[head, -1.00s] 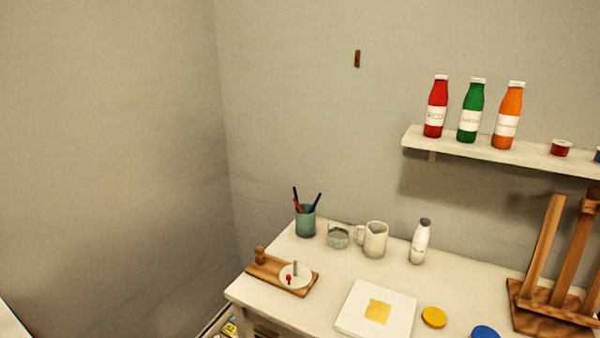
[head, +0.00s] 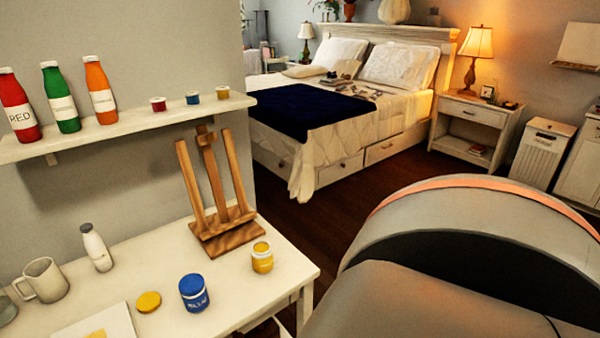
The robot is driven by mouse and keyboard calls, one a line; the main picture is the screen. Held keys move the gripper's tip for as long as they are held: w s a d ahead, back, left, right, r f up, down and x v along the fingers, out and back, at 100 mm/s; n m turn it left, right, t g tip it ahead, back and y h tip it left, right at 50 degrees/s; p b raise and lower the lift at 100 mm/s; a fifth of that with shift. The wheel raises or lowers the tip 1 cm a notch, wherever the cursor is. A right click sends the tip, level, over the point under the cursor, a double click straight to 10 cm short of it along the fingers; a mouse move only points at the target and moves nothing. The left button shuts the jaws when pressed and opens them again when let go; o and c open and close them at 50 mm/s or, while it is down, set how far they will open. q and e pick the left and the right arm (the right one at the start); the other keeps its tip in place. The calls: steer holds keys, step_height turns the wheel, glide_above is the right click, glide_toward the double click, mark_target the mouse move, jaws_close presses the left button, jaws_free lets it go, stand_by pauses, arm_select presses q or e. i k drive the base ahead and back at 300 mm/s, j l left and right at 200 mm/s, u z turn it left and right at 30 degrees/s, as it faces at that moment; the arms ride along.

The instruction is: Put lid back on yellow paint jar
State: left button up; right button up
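The small yellow paint jar (head: 262,258) stands upright near the right end of the white table. Its top shows yellow; I cannot tell from here whether that is paint or a cover. A flat round yellow lid (head: 148,302) lies on the table, left of the blue paint jar (head: 194,293) and apart from both jars. The blue jar stands between the lid and the yellow jar. Neither of my grippers is in view.
A wooden easel (head: 217,205) stands behind the jars. A white bottle (head: 97,248), a mug (head: 42,280) and white paper (head: 75,330) are on the table's left. A shelf (head: 125,126) holds bottles and small jars. A bed (head: 340,135) stands beyond; dark floor lies between.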

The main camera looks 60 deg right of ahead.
mark_target(261, 250)
steer(key=z, duration=1.55)
